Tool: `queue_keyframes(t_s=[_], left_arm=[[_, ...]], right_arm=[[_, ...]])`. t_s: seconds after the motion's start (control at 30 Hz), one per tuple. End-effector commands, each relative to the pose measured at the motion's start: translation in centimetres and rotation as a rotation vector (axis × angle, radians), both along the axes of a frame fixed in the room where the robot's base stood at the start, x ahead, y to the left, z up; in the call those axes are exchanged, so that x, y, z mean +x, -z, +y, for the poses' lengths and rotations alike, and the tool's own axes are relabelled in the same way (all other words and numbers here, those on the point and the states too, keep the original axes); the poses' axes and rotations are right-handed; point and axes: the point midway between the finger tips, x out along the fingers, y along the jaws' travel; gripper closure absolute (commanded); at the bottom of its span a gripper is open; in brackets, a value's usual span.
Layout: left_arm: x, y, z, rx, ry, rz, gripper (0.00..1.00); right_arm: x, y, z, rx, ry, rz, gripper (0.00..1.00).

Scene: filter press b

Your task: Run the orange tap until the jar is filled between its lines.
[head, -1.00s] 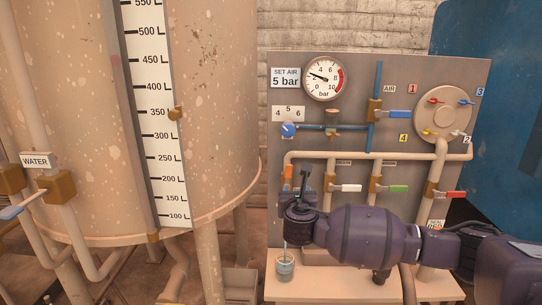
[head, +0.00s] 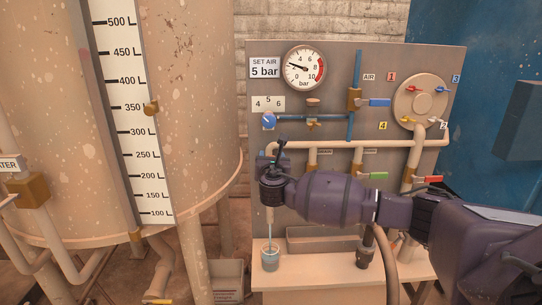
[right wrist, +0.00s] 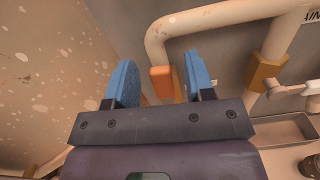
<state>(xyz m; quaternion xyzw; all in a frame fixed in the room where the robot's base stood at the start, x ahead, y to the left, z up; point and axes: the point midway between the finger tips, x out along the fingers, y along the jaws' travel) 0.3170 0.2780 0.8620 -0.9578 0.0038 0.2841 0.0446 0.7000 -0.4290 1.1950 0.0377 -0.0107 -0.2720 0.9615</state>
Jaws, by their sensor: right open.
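My right gripper (head: 270,163) is in front of the left end of the panel's pipework. In the right wrist view its blue fingers (right wrist: 158,64) are open, with the orange tap's body or handle (right wrist: 161,80) visible beyond and between them, not gripped. In the head view the gripper hides the orange tap. A thin stream of liquid (head: 269,226) falls from the spout below into the clear jar (head: 270,258). The jar stands on the bench and holds some bluish liquid. Its lines are too small to make out. My left gripper is not in view.
The panel (head: 420,60) carries a gauge (head: 304,68), a blue knob (head: 269,121), and blue (head: 380,102), white and red handles. A grey tray (head: 320,240) lies on the bench (head: 325,283) right of the jar. The large tank (head: 70,120) stands at the left.

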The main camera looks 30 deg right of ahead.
Motion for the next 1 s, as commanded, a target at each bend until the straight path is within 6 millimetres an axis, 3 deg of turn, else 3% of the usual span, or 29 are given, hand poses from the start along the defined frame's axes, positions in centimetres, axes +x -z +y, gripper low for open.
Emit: queue_keyframes(t_s=[0.5, 0.83, 1.0], left_arm=[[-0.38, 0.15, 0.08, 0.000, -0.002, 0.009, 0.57], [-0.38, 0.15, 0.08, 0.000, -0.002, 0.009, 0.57], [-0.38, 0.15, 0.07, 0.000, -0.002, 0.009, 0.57]], right_arm=[[1.17, 0.04, -0.71, 0.000, -0.001, 0.001, 0.51], [1.16, 0.02, -0.71, 0.000, -0.001, 0.000, 1.00], [1.15, 0.02, -0.72, 0.000, -0.001, 0.000, 1.00]])
